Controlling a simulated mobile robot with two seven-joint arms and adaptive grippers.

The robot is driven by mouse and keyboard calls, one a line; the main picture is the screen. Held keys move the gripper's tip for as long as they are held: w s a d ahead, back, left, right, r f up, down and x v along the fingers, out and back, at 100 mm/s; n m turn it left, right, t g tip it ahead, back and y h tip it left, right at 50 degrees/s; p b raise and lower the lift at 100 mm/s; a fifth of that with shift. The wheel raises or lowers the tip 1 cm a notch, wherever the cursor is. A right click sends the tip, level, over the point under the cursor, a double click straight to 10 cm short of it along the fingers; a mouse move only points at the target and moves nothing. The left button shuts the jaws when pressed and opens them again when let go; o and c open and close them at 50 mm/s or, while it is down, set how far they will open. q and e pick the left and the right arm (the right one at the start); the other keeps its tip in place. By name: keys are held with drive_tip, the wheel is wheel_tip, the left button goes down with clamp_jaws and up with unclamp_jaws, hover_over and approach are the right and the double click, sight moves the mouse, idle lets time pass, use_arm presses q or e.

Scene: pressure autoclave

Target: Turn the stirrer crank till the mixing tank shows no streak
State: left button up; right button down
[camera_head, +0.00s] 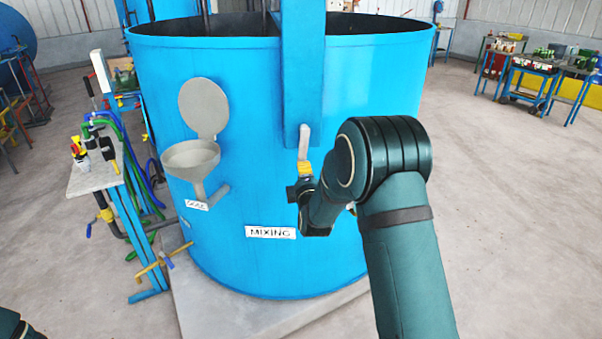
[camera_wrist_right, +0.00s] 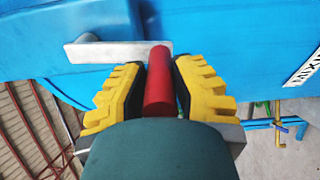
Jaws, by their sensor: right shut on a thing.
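The blue mixing tank (camera_head: 330,260) stands in the middle of the head view, with a MIXING label (camera_head: 270,232) on its front. The grey crank arm (camera_head: 304,140) is at the lower end of the blue upright on the tank's front. In the right wrist view the crank arm (camera_wrist_right: 110,51) meets a red handle (camera_wrist_right: 158,80). My right gripper (camera_head: 306,169) is at the crank, its yellow fingers on both sides of the red handle, shut on it. The tank's contents and any streak are hidden below the rim. My left gripper is out of view.
A grey dosing funnel (camera_head: 191,158) with an open lid (camera_head: 204,107) sticks out of the tank's front, left of the crank. A side table (camera_head: 95,175) with tools and hoses stands at the left.

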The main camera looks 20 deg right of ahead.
drive_tip(key=s+d+r+n+p, duration=0.3)
drive_tip(key=d+r+n, duration=0.7)
drive_tip(key=n, duration=0.8)
drive_tip(key=shift+d+r, duration=0.15)
drive_tip(key=shift+d, duration=0.05)
drive_tip(key=shift+s, duration=0.1)
idle(0.4)
drive_tip(key=c, duration=0.7)
unclamp_jaws()
